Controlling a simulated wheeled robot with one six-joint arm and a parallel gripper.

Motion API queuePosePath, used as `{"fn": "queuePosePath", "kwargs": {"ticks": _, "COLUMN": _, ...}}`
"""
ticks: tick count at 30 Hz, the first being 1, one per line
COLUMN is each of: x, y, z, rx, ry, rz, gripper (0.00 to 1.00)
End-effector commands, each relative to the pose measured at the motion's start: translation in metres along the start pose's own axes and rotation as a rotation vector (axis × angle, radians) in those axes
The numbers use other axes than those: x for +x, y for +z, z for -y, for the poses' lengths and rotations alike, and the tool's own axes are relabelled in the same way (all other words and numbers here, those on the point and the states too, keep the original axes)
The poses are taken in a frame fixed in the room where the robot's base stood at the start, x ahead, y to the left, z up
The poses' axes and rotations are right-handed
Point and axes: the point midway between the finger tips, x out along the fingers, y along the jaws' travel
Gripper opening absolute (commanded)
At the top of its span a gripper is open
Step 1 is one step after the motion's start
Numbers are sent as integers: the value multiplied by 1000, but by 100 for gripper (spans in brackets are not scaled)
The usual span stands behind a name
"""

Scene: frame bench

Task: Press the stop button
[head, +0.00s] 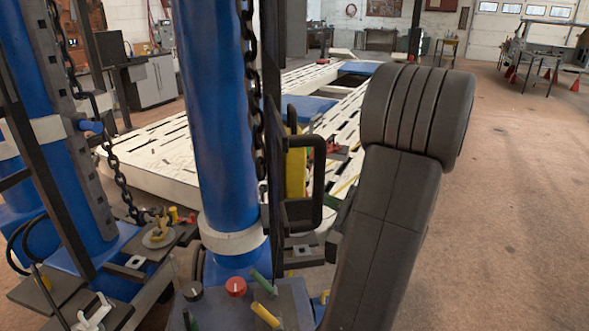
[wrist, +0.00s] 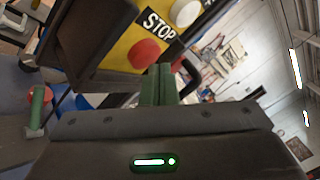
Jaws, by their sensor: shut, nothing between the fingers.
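The stop button is a round red button (wrist: 144,54) on a yellow panel (wrist: 118,47) in the wrist view, beside a black "STOP" label (wrist: 158,24). My gripper (wrist: 163,68) is shut and empty; its green fingers are together. The fingertips appear just below and right of the red button, overlapping the panel's edge in the picture. I cannot tell whether they touch the button. In the head view the yellow panel (head: 296,172) shows edge-on behind a dark frame, and its button face is hidden.
A white button (wrist: 185,12) sits beside the label. A dark handle (head: 318,185) sticks out near the panel. A blue column (head: 218,110) with a chain stands left. A console with a red knob (head: 236,287) and levers is in front. Open floor (head: 510,200) lies right.

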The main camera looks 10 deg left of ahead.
Motion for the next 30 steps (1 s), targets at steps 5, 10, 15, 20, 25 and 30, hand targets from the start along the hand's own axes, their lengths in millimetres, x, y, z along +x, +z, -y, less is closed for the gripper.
{"fn": "queuePosePath", "kwargs": {"ticks": 5, "x": -3, "y": -2, "z": 2, "rx": 1, "ry": 0, "rz": -1, "gripper": 0}}
{"fn": "queuePosePath", "kwargs": {"ticks": 10, "x": -3, "y": -2, "z": 2, "rx": 1, "ry": 0, "rz": -1, "gripper": 0}}
{"fn": "queuePosePath", "kwargs": {"ticks": 15, "x": -11, "y": -9, "z": 8, "rx": 0, "ry": -1, "rz": -3, "gripper": 0}}
{"fn": "queuePosePath", "kwargs": {"ticks": 20, "x": -23, "y": -17, "z": 17, "rx": 0, "ry": -1, "rz": -2, "gripper": 0}}
{"fn": "queuePosePath", "kwargs": {"ticks": 25, "x": -35, "y": -25, "z": 26, "rx": 0, "ry": -1, "rz": -2, "gripper": 0}}
{"fn": "queuePosePath", "kwargs": {"ticks": 30, "x": -43, "y": -31, "z": 31, "rx": 1, "ry": 0, "rz": -2, "gripper": 0}}
